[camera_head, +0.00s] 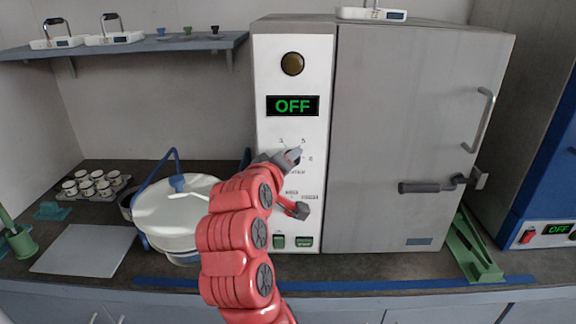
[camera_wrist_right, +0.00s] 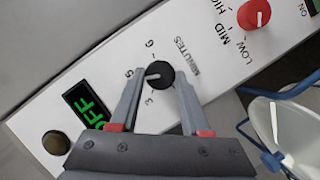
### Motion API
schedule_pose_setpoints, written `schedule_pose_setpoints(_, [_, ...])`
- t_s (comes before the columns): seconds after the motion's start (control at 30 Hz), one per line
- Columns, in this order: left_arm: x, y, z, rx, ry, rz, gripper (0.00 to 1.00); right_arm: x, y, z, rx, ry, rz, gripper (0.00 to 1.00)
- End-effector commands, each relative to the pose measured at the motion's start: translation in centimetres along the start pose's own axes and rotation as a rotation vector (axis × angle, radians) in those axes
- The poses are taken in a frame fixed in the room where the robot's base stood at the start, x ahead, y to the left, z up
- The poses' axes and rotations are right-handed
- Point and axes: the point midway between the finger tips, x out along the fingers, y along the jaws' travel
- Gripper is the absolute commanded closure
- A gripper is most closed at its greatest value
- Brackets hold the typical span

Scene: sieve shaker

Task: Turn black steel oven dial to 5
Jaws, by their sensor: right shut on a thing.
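The black steel oven dial (camera_wrist_right: 160,75) is a round black knob with a white pointer mark, on the white panel (camera_head: 320,105) of the grey oven (camera_head: 410,120). In the right wrist view the mark points left, roughly toward the printed 5. The numbers 3 and 6 are printed to either side of it. My right gripper (camera_wrist_right: 160,82) is shut on the dial, one finger on each side. In the head view my gripper (camera_head: 286,160) covers most of the dial. The left gripper is not in view.
The oven display (camera_head: 293,106) reads OFF in green. A red knob (camera_wrist_right: 253,14) marked LOW, MID, HIGH sits beside the dial. A white vessel with a blue handle (camera_head: 175,215) stands left of the oven. A green stand (camera_head: 472,250) is at the right.

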Motion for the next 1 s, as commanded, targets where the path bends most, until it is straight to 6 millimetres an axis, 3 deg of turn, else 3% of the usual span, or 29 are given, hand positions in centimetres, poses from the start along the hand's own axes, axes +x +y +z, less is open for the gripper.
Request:
schedule_pose_setpoints(0.4, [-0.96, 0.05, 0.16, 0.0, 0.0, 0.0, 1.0, 0.1, 0.04, 0.15, 0.171, -0.003, -0.072, 1.0])
schedule_pose_setpoints(0.97, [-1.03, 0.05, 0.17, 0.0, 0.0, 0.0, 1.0, 0.1, 0.01, 0.17, 0.193, -0.005, -0.084, 1.0])
schedule_pose_setpoints(1.0, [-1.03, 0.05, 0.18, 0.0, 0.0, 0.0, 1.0, 0.1, 0.01, 0.17, 0.193, -0.005, -0.084, 0.46])
